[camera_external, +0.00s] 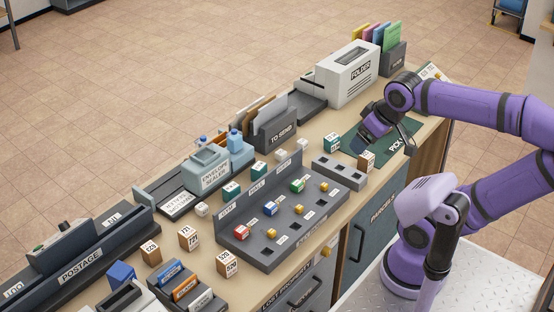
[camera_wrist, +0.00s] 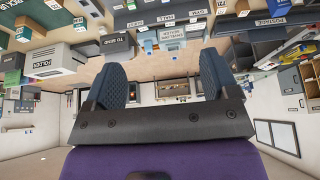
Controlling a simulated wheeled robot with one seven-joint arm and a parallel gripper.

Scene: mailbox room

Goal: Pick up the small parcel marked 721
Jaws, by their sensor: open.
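The small parcel marked 721 (camera_external: 189,238) is a brown box with a white top label. It stands on the counter at the lower left of the external view, left of the grey key-like rack (camera_external: 285,220). My gripper (camera_external: 384,143) is far to its right, raised over the counter's right part near the green mat. In the wrist view my gripper (camera_wrist: 160,76) has its two dark fingers spread apart with nothing between them. I cannot make out parcel 721 in the wrist view.
Similar brown boxes stand nearby: one (camera_external: 151,255) to the left and one (camera_external: 227,264) to the right of 721. The postage unit (camera_external: 85,266) and envelope sealer (camera_external: 210,170) stand behind. A brown box (camera_external: 366,161) and teal box (camera_external: 332,142) are near my gripper.

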